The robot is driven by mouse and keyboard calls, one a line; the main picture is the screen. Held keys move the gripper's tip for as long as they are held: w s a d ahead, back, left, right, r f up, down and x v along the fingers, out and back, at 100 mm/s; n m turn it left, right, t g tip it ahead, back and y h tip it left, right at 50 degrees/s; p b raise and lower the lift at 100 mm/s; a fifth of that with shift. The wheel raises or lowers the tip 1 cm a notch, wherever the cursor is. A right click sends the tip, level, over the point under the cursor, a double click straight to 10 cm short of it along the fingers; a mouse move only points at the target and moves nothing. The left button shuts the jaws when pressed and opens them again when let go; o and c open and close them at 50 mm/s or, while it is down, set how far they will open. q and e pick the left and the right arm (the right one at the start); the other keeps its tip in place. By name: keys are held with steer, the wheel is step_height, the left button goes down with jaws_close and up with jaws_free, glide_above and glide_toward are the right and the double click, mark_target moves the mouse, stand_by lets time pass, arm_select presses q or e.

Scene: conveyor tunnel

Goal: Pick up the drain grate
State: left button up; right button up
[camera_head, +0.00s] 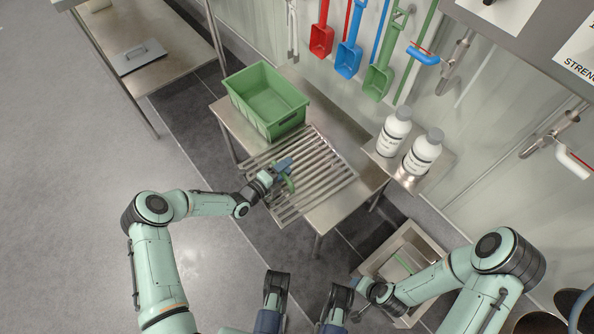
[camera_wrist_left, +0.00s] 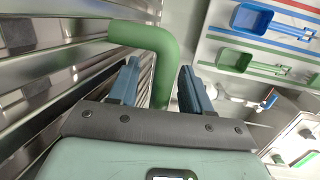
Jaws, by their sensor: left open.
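The drain grate (camera_head: 318,192) is a grid of parallel steel bars lying on the steel table, with a green bent handle (camera_wrist_left: 160,60). In the left wrist view its bars (camera_wrist_left: 45,85) fill the left side. My left gripper (camera_head: 284,168) is over the grate at the handle. In the left wrist view its blue fingers (camera_wrist_left: 160,88) are apart, with the handle between them, and I see no grip on it. My right gripper (camera_head: 358,286) is low by the sink, away from the grate; its finger opening is too small to make out.
A green crate (camera_head: 240,104) stands behind the grate on the table (camera_head: 345,207). Two white bottles (camera_head: 393,132) stand on a shelf to the right. Scoops, including a blue one (camera_head: 348,60), hang on the wall. A sink (camera_head: 432,243) is at lower right; open floor (camera_head: 80,190) is at left.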

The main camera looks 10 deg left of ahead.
arm_select(q)
jaws_close()
stand_by(1.3)
steer(key=shift+r, duration=0.2)
